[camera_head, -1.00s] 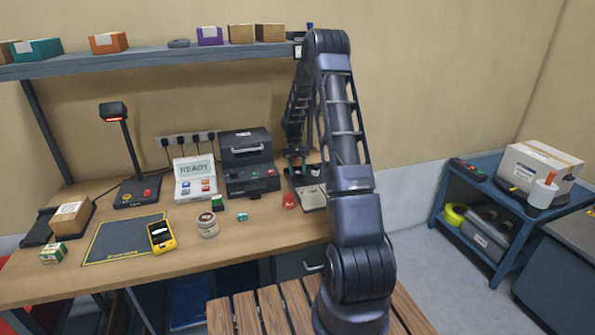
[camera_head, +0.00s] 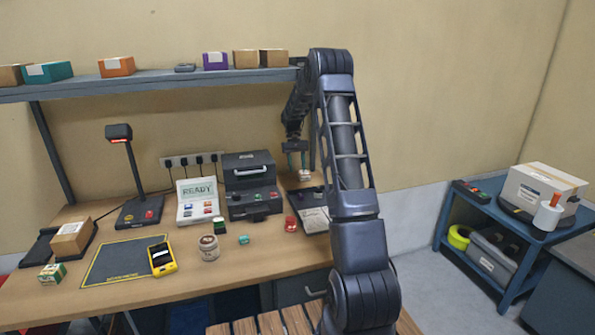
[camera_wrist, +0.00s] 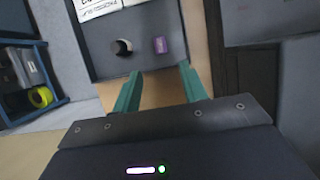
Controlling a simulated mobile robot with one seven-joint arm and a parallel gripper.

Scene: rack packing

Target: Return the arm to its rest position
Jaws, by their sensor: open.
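My gripper (camera_head: 298,168) hangs above the back right of the workbench (camera_head: 240,265), over the far end of a dark tray (camera_head: 318,198). In the wrist view its two green fingers (camera_wrist: 160,88) are apart, with nothing held between them. The dark tray (camera_wrist: 112,66) lies below and past the fingertips, holding white printed items, a small dark round thing and a small purple item (camera_wrist: 161,46). My arm rises from the front right of the bench and bends down behind. A small pale object (camera_head: 304,176) shows by the fingertips; I cannot tell what it is.
The shelf (camera_head: 150,83) with several boxes runs left of my upper arm. A dark machine (camera_head: 250,180) stands left of the gripper, and a red item (camera_head: 290,224) sits by the tray. A blue cart (camera_head: 500,230) stands at the right, with open floor between.

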